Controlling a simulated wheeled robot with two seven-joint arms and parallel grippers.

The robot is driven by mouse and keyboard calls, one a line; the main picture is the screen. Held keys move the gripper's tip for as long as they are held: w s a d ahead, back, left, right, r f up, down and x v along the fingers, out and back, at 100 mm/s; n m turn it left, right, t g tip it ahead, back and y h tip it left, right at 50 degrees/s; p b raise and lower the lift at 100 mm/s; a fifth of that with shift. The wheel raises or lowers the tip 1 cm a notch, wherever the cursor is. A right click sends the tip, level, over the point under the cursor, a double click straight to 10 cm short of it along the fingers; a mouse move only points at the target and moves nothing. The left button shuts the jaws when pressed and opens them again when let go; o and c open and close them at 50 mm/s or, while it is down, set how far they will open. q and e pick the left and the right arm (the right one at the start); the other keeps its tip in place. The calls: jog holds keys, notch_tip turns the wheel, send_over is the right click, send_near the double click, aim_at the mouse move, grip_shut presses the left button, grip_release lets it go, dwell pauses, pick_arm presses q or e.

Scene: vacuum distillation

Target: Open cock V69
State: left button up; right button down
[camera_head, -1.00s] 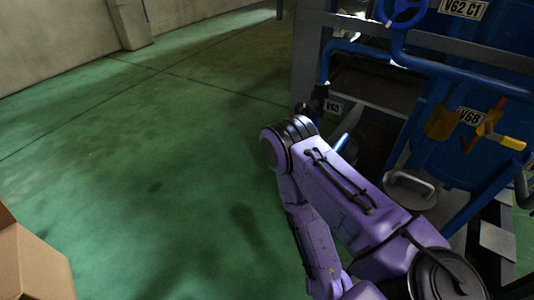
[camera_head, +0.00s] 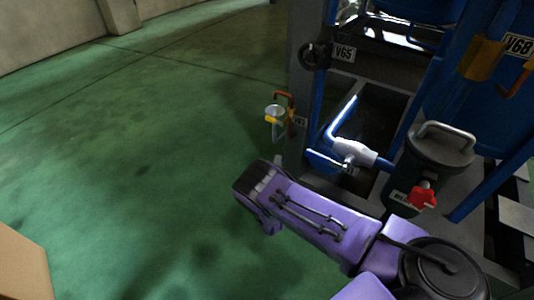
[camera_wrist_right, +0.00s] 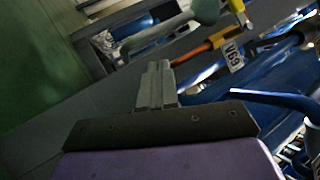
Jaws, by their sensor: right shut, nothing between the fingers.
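In the right wrist view, a tag reading V69 (camera_wrist_right: 234,55) hangs beside an orange handle (camera_wrist_right: 203,47), at the upper right. In the head view, a small orange-handled fitting (camera_head: 286,97) sits at the frame's left post; its tag is too small to read surely, so I cannot tell whether it is the same cock. My right gripper (camera_wrist_right: 158,70) is shut and empty in the wrist view. Its fingertips appear apart from the orange handle, to its lower left. My left gripper is not in view.
In the head view, a black handwheel (camera_head: 314,56) has tag V65 (camera_head: 343,54). A dark canister (camera_head: 431,167) with a metal handle and a red knob (camera_head: 424,197) stands right of my arm. Blue pipes fill the frame. Green floor (camera_head: 130,170) is open at left. A cardboard box (camera_head: 22,268) sits lower left.

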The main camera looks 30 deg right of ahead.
aim_at(274, 121)
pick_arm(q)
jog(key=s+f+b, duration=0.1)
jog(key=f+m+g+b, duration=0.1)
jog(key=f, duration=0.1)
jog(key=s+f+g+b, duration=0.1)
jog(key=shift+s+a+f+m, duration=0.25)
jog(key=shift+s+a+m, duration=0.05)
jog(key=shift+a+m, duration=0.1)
pick_arm(e)
jog(key=w+a+m+g+h, duration=0.1)
jog(key=a+m+g+h, duration=0.3)
jog(key=m, duration=0.7)
jog(key=a+m+g+h, duration=0.3)
jog(key=m+h, duration=0.3)
jog(key=m, duration=0.5)
jog(key=shift+w+a+g, duration=0.35)
jog(key=shift+a+g, duration=0.05)
jog(key=shift+a, duration=0.15)
jog(key=shift+d+r, duration=0.1)
jog(key=shift+r, duration=0.1)
